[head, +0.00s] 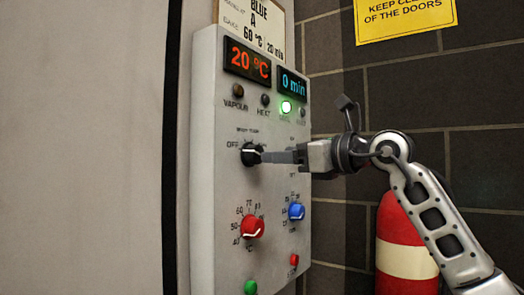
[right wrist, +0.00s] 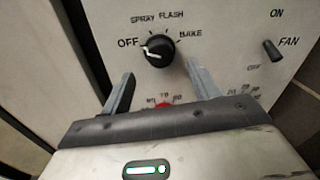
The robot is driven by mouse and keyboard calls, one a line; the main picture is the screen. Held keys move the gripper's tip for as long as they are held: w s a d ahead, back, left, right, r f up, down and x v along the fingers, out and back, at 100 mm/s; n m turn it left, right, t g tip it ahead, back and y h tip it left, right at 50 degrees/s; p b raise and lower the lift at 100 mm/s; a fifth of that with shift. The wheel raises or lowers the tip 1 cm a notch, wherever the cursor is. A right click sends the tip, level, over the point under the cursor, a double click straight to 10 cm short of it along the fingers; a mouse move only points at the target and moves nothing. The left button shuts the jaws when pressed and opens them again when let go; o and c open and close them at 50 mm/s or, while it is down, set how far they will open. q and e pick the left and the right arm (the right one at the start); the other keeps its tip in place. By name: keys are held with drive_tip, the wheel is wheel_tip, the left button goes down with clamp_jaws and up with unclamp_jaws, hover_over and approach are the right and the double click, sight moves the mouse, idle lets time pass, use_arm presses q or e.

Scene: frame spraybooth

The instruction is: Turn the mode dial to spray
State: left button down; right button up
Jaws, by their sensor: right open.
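The black mode dial (head: 250,154) is on the left of the white control panel (head: 207,200), under a label row with OFF at its left. In the right wrist view the dial (right wrist: 158,52) has a white pointer line aimed left, close to OFF; SPRAY, FLASH and BAKE are marked around it. My right gripper (head: 268,157) reaches in from the right in front of the panel. In the right wrist view its two fingers (right wrist: 160,85) are apart, one on each side below the dial, with nothing between them. My left gripper is not in view.
A red temperature knob (head: 252,227) and a blue knob (head: 296,211) sit below. A FAN switch (right wrist: 272,50) is right of the dial. Displays read 20 °C and 0 min; a green lamp (head: 286,107) glows. A red extinguisher (head: 400,245) stands at the right by the brick wall.

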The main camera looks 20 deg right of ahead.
sight(259, 154)
drive_tip(key=p+x, duration=0.1)
drive_tip(key=x, duration=0.5)
drive_tip(key=shift+w+a, duration=0.1)
drive_tip(key=shift+a, duration=0.05)
drive_tip(key=shift+c, duration=0.3)
drive_tip(key=c, duration=0.9)
